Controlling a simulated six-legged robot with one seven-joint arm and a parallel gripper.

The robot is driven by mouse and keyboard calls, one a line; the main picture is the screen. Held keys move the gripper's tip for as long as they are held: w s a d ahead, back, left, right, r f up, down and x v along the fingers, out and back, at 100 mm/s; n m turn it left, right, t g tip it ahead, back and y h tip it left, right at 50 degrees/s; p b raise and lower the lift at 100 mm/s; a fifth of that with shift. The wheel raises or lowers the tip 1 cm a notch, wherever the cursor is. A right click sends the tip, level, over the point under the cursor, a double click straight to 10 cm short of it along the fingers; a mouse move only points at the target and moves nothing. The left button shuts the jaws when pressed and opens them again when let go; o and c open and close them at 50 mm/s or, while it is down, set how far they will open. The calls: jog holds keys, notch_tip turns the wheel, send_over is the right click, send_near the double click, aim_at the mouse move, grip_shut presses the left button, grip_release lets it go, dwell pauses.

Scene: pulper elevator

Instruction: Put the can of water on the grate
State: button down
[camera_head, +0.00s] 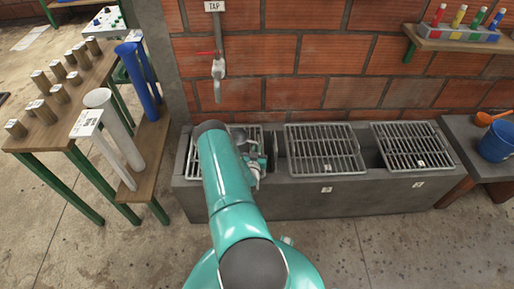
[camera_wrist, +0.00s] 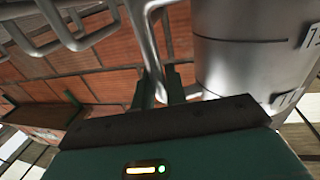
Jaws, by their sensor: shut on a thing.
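The metal can (camera_wrist: 240,45), a grey cylinder with marked lines and number tags, fills the upper right of the wrist view. My gripper (camera_wrist: 160,88) is shut on its bent rod handle, beside the can wall. In the head view my gripper (camera_head: 252,168) is at the left end of the grey trough, mostly behind my arm. A small grey part of the can (camera_head: 238,134) shows there; its water cannot be made out. The left grate (camera_head: 197,165) is largely hidden by my arm. The middle grate (camera_head: 324,150) and right grate (camera_head: 412,147) are bare.
A tap (camera_head: 218,72) with a red lever hangs on the brick wall above the trough (camera_head: 350,198). At left, a wooden table (camera_head: 75,115) holds several small cylinders, with white and blue tubes beside it. A blue bucket (camera_head: 497,142) stands at right.

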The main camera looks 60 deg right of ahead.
jog(key=c, duration=1.8)
grip_release()
jog(key=shift+f, duration=0.15)
jog(key=shift+c, duration=0.2)
jog(key=o, duration=0.4)
